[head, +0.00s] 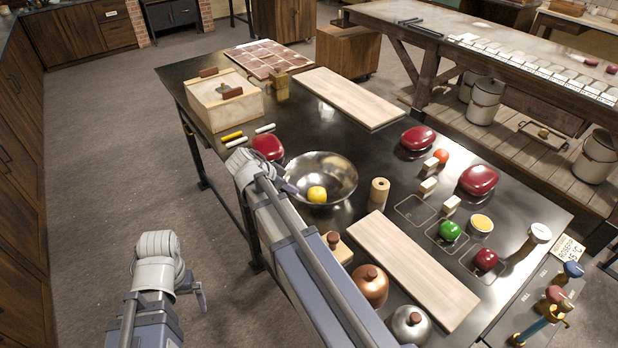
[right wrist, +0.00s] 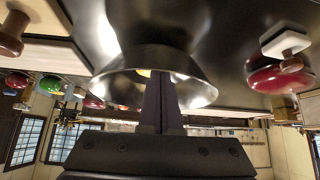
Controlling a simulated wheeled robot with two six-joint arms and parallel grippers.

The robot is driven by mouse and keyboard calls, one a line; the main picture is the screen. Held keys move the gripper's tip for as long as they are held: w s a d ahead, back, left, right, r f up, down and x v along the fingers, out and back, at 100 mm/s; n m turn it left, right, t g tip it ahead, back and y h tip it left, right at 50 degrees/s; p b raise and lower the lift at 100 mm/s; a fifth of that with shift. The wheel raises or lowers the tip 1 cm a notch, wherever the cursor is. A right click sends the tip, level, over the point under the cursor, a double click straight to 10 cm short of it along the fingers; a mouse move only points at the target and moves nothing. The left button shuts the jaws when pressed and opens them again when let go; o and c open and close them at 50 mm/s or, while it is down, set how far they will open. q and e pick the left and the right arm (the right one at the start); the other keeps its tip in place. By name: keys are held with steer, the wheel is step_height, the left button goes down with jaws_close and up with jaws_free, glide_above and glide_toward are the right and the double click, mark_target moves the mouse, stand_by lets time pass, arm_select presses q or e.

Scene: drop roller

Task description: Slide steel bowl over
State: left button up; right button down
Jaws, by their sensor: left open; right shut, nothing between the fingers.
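The steel bowl (head: 338,172) stands upright on the dark table, with a yellow ball (head: 317,194) inside it. In the right wrist view the bowl (right wrist: 200,92) is straight ahead of the fingers. My right gripper (head: 290,188) is shut and empty at the bowl's near left rim. In the right wrist view its fingers (right wrist: 158,85) overlap the bowl's side; I cannot tell whether they touch it. My left gripper (head: 202,298) hangs off the table at the lower left, far from the bowl; its fingers are small in view.
A red lidded dish (head: 268,147) stands left of the bowl, close to my right wrist. A wooden cylinder (head: 379,191) stands right of the bowl. A pale board (head: 412,270) and a copper pot (head: 370,286) lie nearer. Bare table shows beyond the bowl.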

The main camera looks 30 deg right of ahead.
steer(key=shift+s+a, duration=0.2)
steer(key=shift+a, duration=0.9)
steer(key=shift+d, duration=0.1)
steer(key=d, duration=0.3)
steer(key=shift+w+d, duration=0.35)
steer(key=shift+a+r+p, duration=0.3)
steer(key=shift+r+p, duration=0.55)
steer(key=p+v, duration=0.6)
steer(key=v, duration=0.2)
steer(key=shift+a, duration=0.25)
